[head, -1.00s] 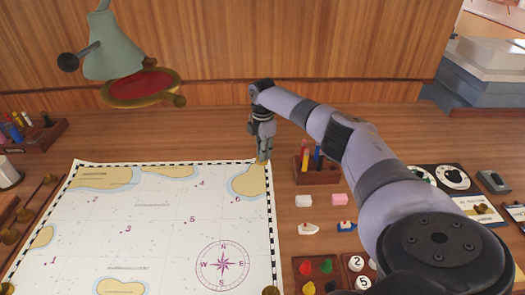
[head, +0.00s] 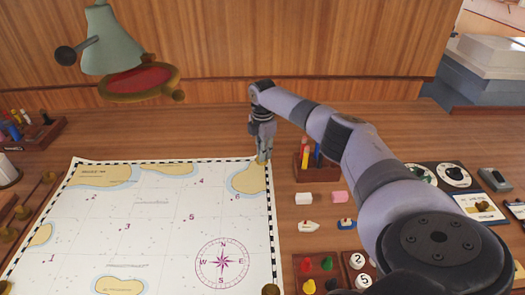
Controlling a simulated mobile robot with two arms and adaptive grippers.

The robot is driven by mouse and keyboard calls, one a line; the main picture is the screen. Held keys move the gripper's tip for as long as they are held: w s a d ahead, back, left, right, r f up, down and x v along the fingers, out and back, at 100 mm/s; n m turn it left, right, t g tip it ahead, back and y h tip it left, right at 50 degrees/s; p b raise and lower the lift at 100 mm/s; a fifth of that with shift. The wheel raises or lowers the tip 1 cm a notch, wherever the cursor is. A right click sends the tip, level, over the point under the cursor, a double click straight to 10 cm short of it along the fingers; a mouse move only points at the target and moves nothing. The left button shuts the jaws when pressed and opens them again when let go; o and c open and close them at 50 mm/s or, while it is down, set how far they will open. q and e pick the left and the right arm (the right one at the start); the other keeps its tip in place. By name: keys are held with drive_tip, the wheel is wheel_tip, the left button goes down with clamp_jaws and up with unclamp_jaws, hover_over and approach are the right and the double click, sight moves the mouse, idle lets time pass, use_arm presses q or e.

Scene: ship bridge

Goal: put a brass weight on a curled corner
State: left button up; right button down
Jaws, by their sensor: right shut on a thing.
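The white chart (head: 150,215) lies on the wooden desk, with a checked border and a compass rose. My right gripper (head: 262,158) points down at the chart's far right corner. Its fingers are shut on a brass weight, which is mostly hidden by the fingers; I cannot tell whether it touches the paper. Another brass weight (head: 270,290) sits at the chart's near right corner. The chart's far left corner looks slightly raised. My left gripper is not in view.
A green lamp (head: 115,45) overhangs the back left. The desk behind the chart is clear.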

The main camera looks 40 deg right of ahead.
drive_tip(key=shift+f, duration=0.35)
idle(0.7)
drive_tip(key=c, duration=1.4)
unclamp_jaws()
drive_tip(key=shift+c, duration=0.2)
wheel_tip(320, 180, up, 12)
